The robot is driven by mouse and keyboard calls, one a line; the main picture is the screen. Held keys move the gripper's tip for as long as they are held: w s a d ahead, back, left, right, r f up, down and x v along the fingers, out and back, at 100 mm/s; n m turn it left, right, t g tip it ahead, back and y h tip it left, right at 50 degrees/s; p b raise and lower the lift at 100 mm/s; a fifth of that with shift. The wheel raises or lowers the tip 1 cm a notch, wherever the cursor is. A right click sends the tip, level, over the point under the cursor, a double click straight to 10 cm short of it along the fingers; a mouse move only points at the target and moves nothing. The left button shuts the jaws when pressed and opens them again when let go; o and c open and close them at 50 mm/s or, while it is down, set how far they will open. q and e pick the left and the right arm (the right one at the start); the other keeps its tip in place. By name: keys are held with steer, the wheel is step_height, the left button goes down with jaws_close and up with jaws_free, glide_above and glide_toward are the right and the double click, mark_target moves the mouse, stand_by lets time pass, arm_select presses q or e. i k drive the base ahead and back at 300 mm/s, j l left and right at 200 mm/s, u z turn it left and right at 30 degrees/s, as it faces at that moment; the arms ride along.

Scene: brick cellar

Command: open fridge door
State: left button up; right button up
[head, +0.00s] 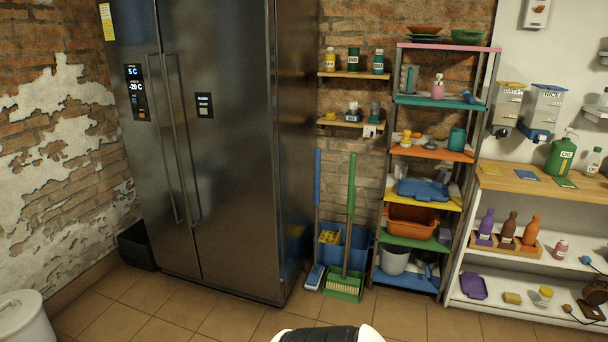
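The fridge (235,150) is a tall dark metal double-door unit against the brick wall, left of centre in the head view. Its narrower left door (138,170) carries a temperature display (135,85). Its wider right door bears a small label panel (204,105). Two long vertical bar handles run side by side at the seam, a left handle (165,140) and a right handle (181,140). Both doors look shut. The top of the fridge is cut off by the frame. Neither of my grippers is in view.
A black bin (136,246) stands left of the fridge, and a pale round container (25,318) at the lower left. A blue broom (316,220), green broom (349,230) and loaded shelf rack (430,150) stand at the right. The tiled floor before the fridge is clear.

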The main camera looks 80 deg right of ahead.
mark_target(218, 56)
steer(key=z, duration=2.05)
steer(key=i+j, duration=0.1)
steer(key=i, duration=0.2)
